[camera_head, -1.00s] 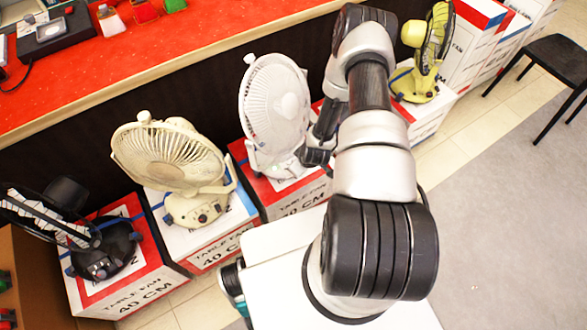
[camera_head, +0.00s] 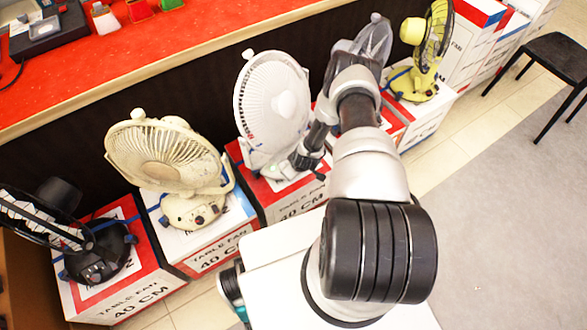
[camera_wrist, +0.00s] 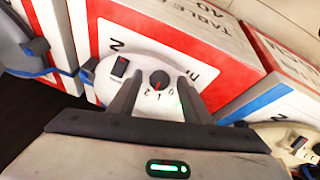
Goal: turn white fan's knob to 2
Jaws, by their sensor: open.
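The white fan (camera_head: 272,105) stands on a red and white box in the middle of the row in the head view. Its white base (camera_wrist: 146,66) fills the upper middle of the wrist view. A dark round knob (camera_wrist: 159,80) with a small red mark sits on that base, with the digits 2, 1 and 0 printed around its near side. I cannot tell surely which digit the mark points at. My gripper (camera_wrist: 159,86) is open, one finger on each side of the knob in the picture; contact cannot be told. In the head view my wrist is beside the fan's base.
A cream fan (camera_head: 165,155) and a black fan (camera_head: 97,250) stand to the left, a grey fan (camera_head: 373,40) and a yellow fan (camera_head: 428,50) to the right. A dark switch (camera_wrist: 120,67) is left of the knob.

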